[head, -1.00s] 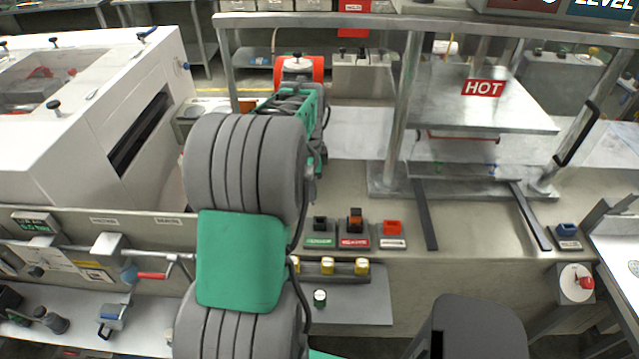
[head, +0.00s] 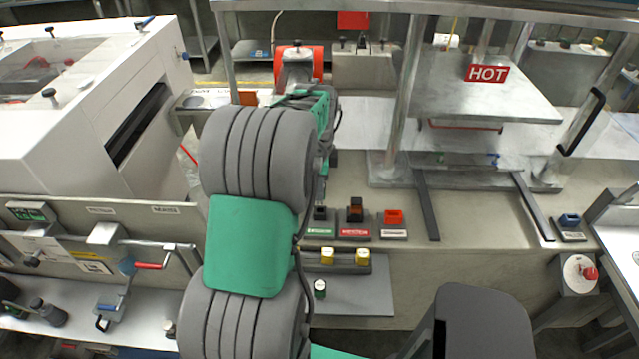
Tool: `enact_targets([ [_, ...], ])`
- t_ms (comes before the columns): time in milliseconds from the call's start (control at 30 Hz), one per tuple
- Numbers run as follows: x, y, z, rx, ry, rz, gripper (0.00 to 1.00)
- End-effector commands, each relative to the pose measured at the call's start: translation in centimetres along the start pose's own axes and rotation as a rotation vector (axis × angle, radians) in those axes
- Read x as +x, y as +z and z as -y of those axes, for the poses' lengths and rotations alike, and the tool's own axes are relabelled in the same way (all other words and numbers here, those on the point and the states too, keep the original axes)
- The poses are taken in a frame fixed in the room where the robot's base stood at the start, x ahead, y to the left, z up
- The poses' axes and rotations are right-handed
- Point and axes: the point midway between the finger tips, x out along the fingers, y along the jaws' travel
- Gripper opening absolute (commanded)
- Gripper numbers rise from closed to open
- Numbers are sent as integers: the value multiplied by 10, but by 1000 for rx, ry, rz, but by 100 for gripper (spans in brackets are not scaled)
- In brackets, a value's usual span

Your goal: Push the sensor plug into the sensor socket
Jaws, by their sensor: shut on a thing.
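My arm rises from the bottom of the head view and reaches away over the bench (head: 470,215). I cannot make out the sensor plug. A row of small coloured blocks stands on the bench just right of my arm: a black one with a green label (head: 320,214), a black and orange one with a red label (head: 355,210), and a red one with a pale label (head: 393,217). The labels are too small to read, so I cannot tell which, if any, is the sensor socket.
A metal frame with a HOT sign (head: 487,73) stands on the bench at the right. A white machine (head: 60,120) stands at the left. A red cylinder (head: 316,62) lies beyond my arm.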

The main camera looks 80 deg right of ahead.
Motion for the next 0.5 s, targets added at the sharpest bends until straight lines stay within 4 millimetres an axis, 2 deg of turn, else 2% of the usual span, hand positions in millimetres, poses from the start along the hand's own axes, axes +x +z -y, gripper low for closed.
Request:
enact_targets([
  [33,9,0,0,0,1,0,0],
  [133,16,0,0,0,1,0,0],
  [500,18,0,0,0,-1,0,0],
])
